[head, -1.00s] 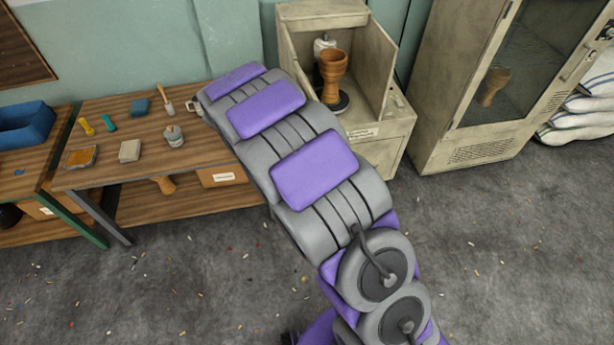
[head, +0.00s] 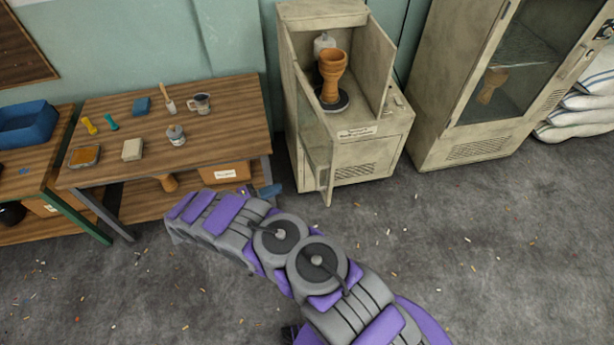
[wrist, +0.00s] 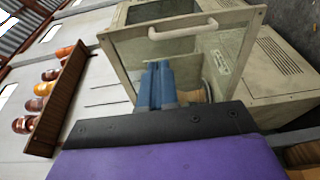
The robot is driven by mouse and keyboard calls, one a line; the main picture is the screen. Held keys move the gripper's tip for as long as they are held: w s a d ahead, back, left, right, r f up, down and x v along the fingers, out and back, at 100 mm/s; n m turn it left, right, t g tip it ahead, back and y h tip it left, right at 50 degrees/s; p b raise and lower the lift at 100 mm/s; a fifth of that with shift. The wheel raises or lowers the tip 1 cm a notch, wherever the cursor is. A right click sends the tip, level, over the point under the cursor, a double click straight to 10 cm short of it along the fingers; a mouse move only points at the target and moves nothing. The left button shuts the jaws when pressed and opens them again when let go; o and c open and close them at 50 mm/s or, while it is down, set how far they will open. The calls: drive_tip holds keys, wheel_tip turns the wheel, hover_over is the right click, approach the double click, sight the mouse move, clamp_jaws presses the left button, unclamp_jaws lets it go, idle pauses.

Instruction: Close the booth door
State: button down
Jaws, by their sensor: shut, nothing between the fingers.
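The booth (head: 362,150) is a beige cabinet with an open front; a clay goblet drum (head: 333,72) stands inside on a dark round disc. Its glass door (head: 316,140) hangs open, swung out toward the front on the left side. In the wrist view the framed door (wrist: 250,20) and its pale bar handle (wrist: 183,28) show beyond the fingers. My gripper (head: 270,190) is low, left of the door's free edge. Its blue fingers (wrist: 157,85) are shut and empty, and overlap the glass in the wrist view; contact cannot be told.
A wooden workbench (head: 225,110) with small tools, a mug and a lower shelf stands left of the booth, close to my gripper. A tall glass-fronted cabinet (head: 470,130) stands right. The floor in front of the booth is clear apart from small scraps.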

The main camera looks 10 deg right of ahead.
drive_tip(key=f+b+x, duration=0.1)
drive_tip(key=x, duration=1.1)
drive_tip(key=shift+w+d+f+t+b, duration=0.25)
drive_tip(key=shift+w+f+t+b, duration=0.05)
drive_tip(key=shift+f+b, duration=0.05)
